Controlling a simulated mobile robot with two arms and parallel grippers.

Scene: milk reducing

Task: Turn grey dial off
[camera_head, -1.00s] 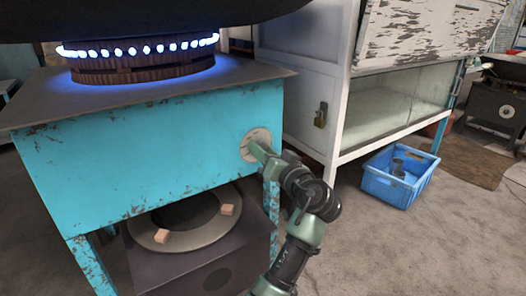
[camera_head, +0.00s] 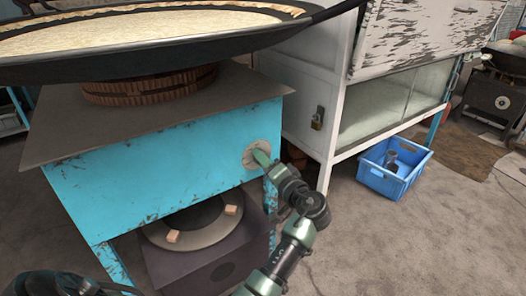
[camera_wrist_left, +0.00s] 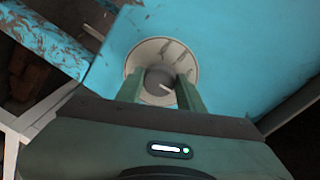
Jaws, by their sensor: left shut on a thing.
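The grey dial (camera_wrist_left: 160,82) sits in a round pale plate (camera_wrist_left: 148,52) on the turquoise front of the stove (camera_head: 160,160). In the head view the plate (camera_head: 257,153) shows near the front's right edge, and my gripper covers the dial. My left gripper (camera_head: 262,158) is shut on the dial; in the left wrist view its two green fingers (camera_wrist_left: 160,92) stand on either side of it. A wide black pan (camera_head: 200,48) of pale milk (camera_head: 130,32) is above the burner (camera_head: 150,88). No flame shows at the burner. My right gripper is not in view.
A dark unit with a ring (camera_head: 195,225) stands under the stove. A white cabinet (camera_head: 300,95) is close on the right of the stove. A blue crate (camera_head: 392,182) is on the floor further right. The floor at the lower right is clear.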

